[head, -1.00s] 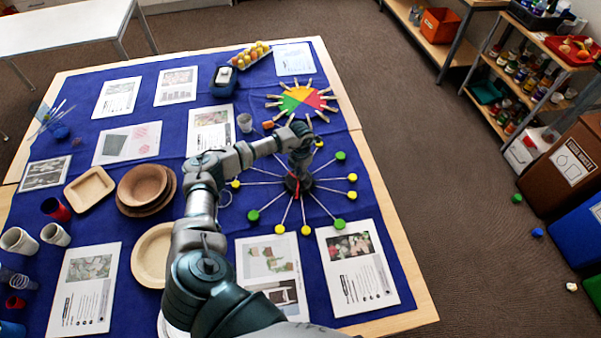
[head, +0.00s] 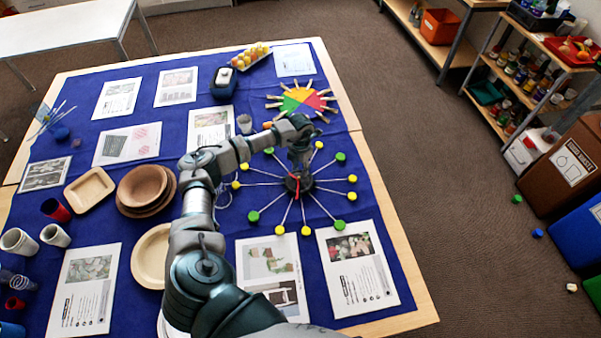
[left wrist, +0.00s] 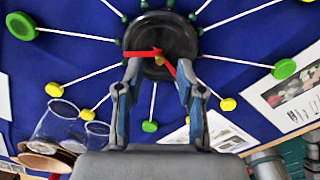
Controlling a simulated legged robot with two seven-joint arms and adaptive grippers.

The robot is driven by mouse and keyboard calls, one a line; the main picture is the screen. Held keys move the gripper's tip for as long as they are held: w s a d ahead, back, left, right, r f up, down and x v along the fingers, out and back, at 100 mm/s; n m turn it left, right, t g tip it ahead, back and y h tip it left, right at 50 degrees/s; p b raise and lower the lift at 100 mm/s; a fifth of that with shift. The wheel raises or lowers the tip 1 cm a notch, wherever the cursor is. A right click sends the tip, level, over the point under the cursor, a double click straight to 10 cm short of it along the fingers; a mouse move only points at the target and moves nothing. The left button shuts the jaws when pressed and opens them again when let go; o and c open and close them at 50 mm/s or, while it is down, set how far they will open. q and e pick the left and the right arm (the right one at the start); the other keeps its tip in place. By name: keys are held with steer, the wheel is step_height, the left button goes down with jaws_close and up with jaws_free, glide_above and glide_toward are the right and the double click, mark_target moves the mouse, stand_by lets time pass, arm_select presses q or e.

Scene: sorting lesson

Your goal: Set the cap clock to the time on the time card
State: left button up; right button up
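The cap clock (head: 298,198) lies on the blue cloth, with white sticks spreading from a round black hub to green and yellow caps. In the left wrist view the hub (left wrist: 178,36) carries two red hands (left wrist: 142,54), one pointing to the picture's left and one down to the right. My left gripper (left wrist: 158,68) is over the hub with its two fingers apart, tips near the hands; whether they touch is unclear. In the head view my left gripper (head: 299,172) covers part of the hub. My right gripper is out of view. I cannot tell which sheet is the time card.
Printed sheets (head: 358,270) lie around the clock. A colored wheel with clothespins (head: 300,100) is behind it. A brown plate stack (head: 145,188), a pale plate (head: 151,255) and cups (head: 55,236) are to the left. A clear cup (head: 244,123) stands behind the clock.

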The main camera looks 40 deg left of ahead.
arm_select(q)
step_height(320, 180, up, 8)
steer(key=shift+r, duration=0.1)
stand_by(0.4)
step_height(320, 180, up, 5)
steer(key=b, duration=0.4)
glide_above(299, 177)
steer(key=shift+m, duration=0.3)
step_height(299, 177, down, 17)
steer(key=shift+b, duration=0.85)
arm_select(e)
steer(key=w+a+r, duration=0.1)
steer(key=w+r, duration=0.5)
steer(key=r, duration=0.7)
steer(key=shift+w+t, duration=0.15)
steer(key=shift+t, duration=0.15)
arm_select(q)
jaws_close()
arm_select(e)
steer(key=shift+a, duration=0.1)
